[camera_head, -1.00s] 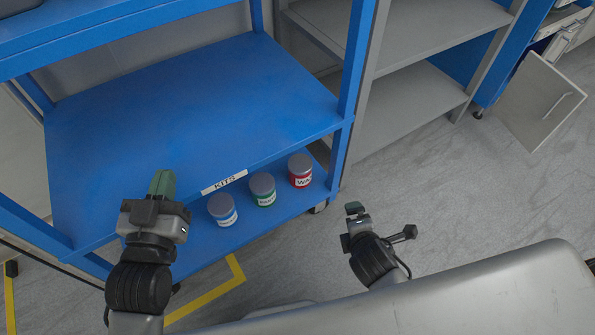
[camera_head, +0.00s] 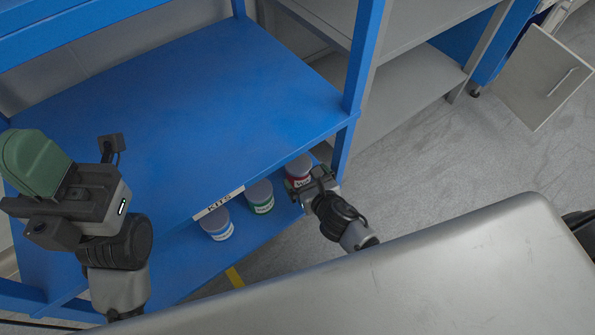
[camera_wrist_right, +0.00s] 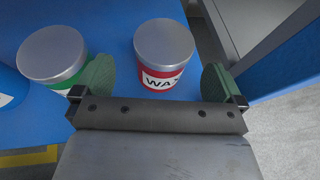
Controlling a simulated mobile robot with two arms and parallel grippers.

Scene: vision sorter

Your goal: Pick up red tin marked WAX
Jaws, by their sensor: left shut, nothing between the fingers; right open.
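The red tin marked WAX (camera_wrist_right: 163,62) stands upright on the blue lower shelf, with a grey lid. In the right wrist view it is ahead of my open right gripper (camera_wrist_right: 158,82), between the lines of its two green fingers; I cannot tell whether the fingers reach around it. In the head view the right gripper (camera_head: 318,180) partly hides the red tin (camera_head: 297,168). My left gripper (camera_head: 38,165) is shut and empty, high at the left in front of the cart.
A green-labelled tin (camera_head: 260,197) stands beside the red one, and a blue-labelled tin (camera_head: 217,224) further left. The upper shelf (camera_head: 190,110) with its KITS label (camera_head: 219,203) overhangs them. A blue post (camera_head: 357,70) rises to the right.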

